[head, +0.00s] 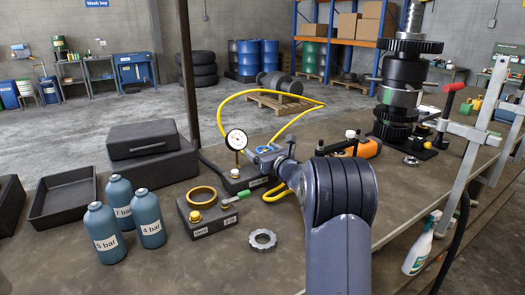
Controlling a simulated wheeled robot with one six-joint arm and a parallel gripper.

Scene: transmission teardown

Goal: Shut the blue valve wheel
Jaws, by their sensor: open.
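A small blue part that looks like the blue valve wheel (265,149) shows just right of the pressure gauge (236,140), above a dark valve block (236,180). My gripper (263,157) reaches in from the right over this block, with its open jaws at the blue part. The jaws overlap the blue part in this view, so I cannot tell whether they touch it or stand around it. The wheel's stem and its turn position are hidden. A yellow hose (226,104) loops behind the block.
A second block (205,212) with a brass ring and green lever stands in front, near a loose metal ring nut (263,240). Several blue bottles (151,222) and a black tray (65,196) are at left. An orange tool (362,147) and the gear stack (399,88) stand behind right.

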